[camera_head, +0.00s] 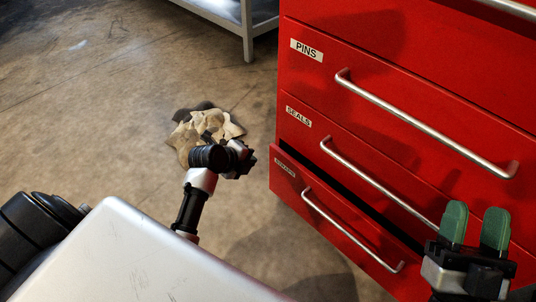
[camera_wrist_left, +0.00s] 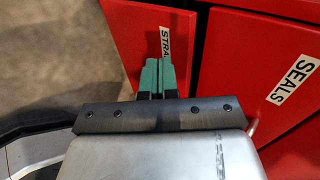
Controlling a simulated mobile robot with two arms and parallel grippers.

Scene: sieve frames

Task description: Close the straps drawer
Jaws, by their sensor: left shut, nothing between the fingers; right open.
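The straps drawer (camera_head: 330,225) is the bottom drawer of the red cabinet. Its front stands out a little, with a dark gap above it, and it has a silver bar handle (camera_head: 345,235). In the left wrist view its front (camera_wrist_left: 140,25) carries a label reading "STRA", partly covered by my fingers. My left gripper (camera_head: 243,160) is just left of the drawer's label end; in the left wrist view its green fingers (camera_wrist_left: 154,78) are together, with nothing between them. I cannot tell whether they touch the front. My right gripper (camera_head: 475,228) is open and empty in front of the cabinet's lower right.
The pins drawer (camera_head: 400,75) and seals drawer (camera_head: 350,140) above look shut. A crumpled tan cloth or paper (camera_head: 190,135) lies on the floor behind my left gripper. A grey metal table or shelf leg (camera_head: 247,35) stands at the back. Floor to the left is clear.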

